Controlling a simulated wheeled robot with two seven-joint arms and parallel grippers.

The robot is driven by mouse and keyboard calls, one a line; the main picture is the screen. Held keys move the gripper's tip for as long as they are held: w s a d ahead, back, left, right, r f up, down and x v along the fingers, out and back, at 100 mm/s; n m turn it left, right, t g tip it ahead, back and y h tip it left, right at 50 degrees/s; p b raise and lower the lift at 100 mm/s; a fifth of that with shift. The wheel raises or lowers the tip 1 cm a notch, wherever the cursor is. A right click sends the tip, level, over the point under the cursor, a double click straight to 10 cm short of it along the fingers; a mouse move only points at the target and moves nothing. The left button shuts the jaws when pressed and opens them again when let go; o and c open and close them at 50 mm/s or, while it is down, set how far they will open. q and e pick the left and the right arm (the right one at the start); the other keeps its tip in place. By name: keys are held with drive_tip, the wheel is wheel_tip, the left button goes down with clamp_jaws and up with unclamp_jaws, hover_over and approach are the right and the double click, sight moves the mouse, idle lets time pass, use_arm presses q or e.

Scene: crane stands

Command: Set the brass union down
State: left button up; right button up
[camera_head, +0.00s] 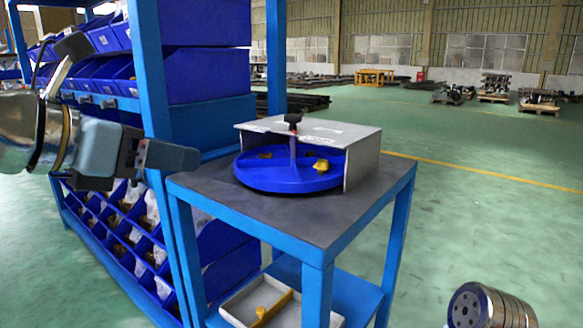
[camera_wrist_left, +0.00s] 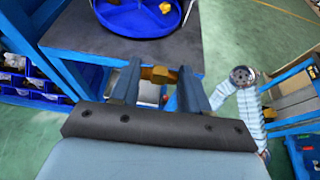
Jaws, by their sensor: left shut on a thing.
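My left gripper (camera_head: 168,156) comes in from the left in the head view, in front of the blue rack and left of the table. In the left wrist view its two fingers (camera_wrist_left: 158,84) are shut on the brass union (camera_wrist_left: 159,75), which lies crosswise between their tips. The union is hidden in the head view. A small table (camera_head: 330,233) with a dark grey top stands to the right of the gripper. The gripper and union are apart from the tabletop. My right gripper is not in view.
On the table, a round blue tray (camera_head: 280,184) holds brass pieces (camera_head: 321,166) under a grey metal cover (camera_head: 362,155). A pale tray (camera_head: 238,309) sits on the lower shelf. The blue rack (camera_head: 150,75) stands close left. The tabletop's front strip is bare.

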use_arm(q)
drive_tip(key=w+a+f+n+t+y, duration=0.1)
drive_tip(key=w+f, duration=0.6)
drive_tip(key=f, duration=0.7)
drive_tip(key=w+a+f+n+y, duration=0.2)
drive_tip(key=w+f, duration=0.5)
drive_tip(key=f, duration=0.7)
drive_tip(key=w+a+f+n+t+y, duration=0.1)
drive_tip(key=w+f+n+y, duration=0.3)
drive_tip(key=f, duration=1)
drive_tip(key=w+a, duration=0.1)
drive_tip(key=w, duration=0.2)
drive_tip(key=shift+a+f+t+y, duration=0.15)
drive_tip(key=shift+f+t+y, duration=0.15)
drive_tip(key=shift+y, duration=0.1)
